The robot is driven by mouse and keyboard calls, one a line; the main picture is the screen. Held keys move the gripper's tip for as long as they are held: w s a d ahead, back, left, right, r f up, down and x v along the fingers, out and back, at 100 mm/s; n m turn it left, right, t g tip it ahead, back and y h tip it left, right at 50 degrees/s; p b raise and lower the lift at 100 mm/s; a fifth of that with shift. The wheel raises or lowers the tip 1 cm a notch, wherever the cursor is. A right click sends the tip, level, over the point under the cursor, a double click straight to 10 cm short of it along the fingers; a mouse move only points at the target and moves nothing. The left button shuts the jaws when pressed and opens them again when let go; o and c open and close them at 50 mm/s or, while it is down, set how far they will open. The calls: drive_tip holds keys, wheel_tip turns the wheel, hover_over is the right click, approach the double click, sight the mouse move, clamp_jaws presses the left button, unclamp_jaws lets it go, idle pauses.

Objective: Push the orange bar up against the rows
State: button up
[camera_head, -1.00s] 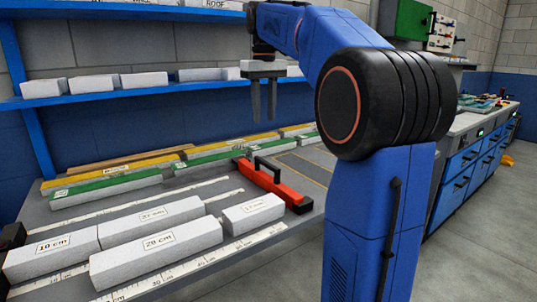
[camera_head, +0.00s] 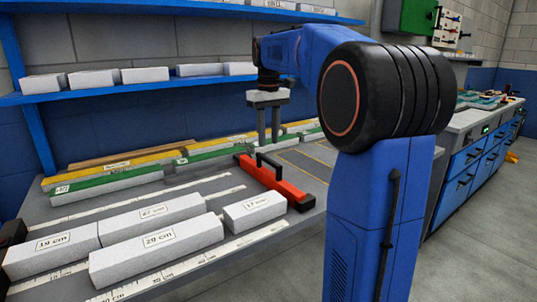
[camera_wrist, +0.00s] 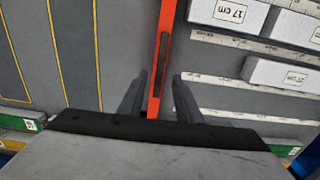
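The orange bar (camera_head: 287,190) lies on the bench with a black handle on top. Its far end is close to the green-topped row (camera_head: 112,184); I cannot tell if they touch. A yellow-topped row (camera_head: 120,169) lies behind the green one. My gripper (camera_head: 269,146) points down above the far part of the bar, near the handle. In the wrist view the bar (camera_wrist: 168,14) runs between the two spread fingers of my gripper (camera_wrist: 159,80). The gripper is open and holds nothing. Whether the fingers reach down beside the bar is unclear.
White labelled blocks, including a 29 cm block (camera_head: 156,250) and a 17 cm block (camera_head: 254,211), lie left of the bar at the front. White scale strips run along the bench. Yellow outlines mark bare bench (camera_head: 310,170) on the right. A blue shelf (camera_head: 130,90) hangs behind.

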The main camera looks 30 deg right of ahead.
sight(268, 159)
drive_tip(key=shift+f, duration=3.15)
drive_tip(key=shift+c, duration=0.7)
clamp_jaws()
